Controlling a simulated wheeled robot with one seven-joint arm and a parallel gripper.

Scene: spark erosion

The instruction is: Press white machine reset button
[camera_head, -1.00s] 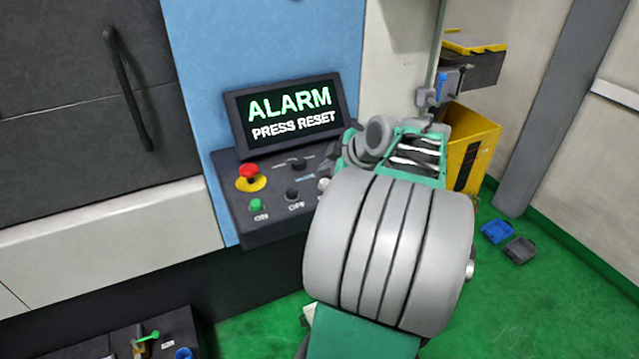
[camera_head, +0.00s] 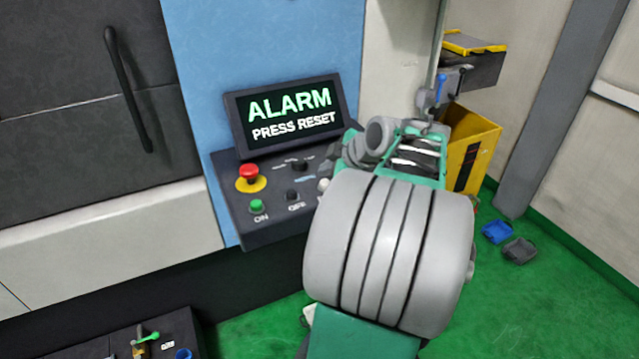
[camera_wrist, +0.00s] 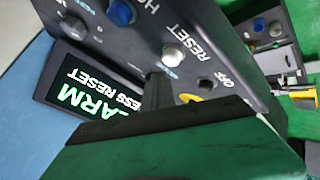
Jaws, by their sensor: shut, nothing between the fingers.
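The white reset button (camera_wrist: 173,54) sits on the dark control panel (camera_wrist: 135,45), beside the printed word RESET. In the head view my arm hides the fingers. The screen (camera_head: 290,113) reads ALARM PRESS RESET.
A black OFF button (camera_wrist: 205,85) and a blue button (camera_wrist: 120,12) lie near the white one. A red emergency stop (camera_head: 249,172) and a green ON button (camera_head: 257,205) are farther left. A yellow bin (camera_head: 474,150) stands behind my arm.

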